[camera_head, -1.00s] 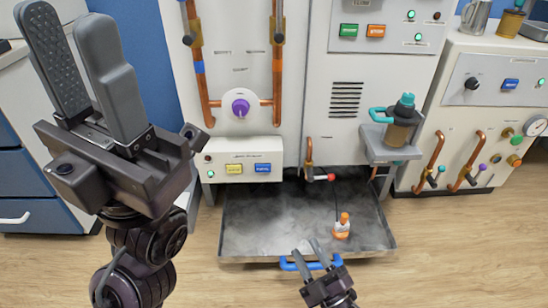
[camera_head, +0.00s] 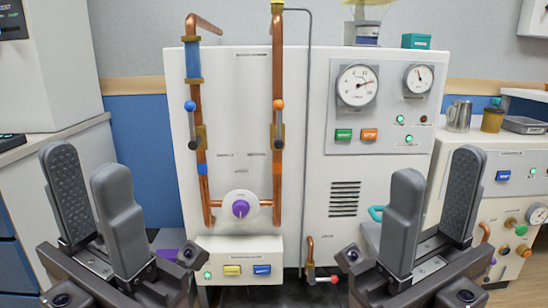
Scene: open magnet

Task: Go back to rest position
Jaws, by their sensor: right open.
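My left gripper (camera_head: 88,172) is raised at the lower left of the head view. Its two grey fingers point up, a narrow gap shows between them, and nothing is held. My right gripper (camera_head: 436,172) is raised at the lower right in a near mirror pose. Its fingers point up, apart and empty. Both grippers are in front of the white machine panel (camera_head: 225,120), one to each side, and appear clear of it.
Copper pipes with a purple knob (camera_head: 240,208) run up the panel. Gauges (camera_head: 357,86) and green and orange buttons are at the right. A side cabinet (camera_head: 508,165) stands further right, partly behind my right gripper. A white counter (camera_head: 65,150) is at the left.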

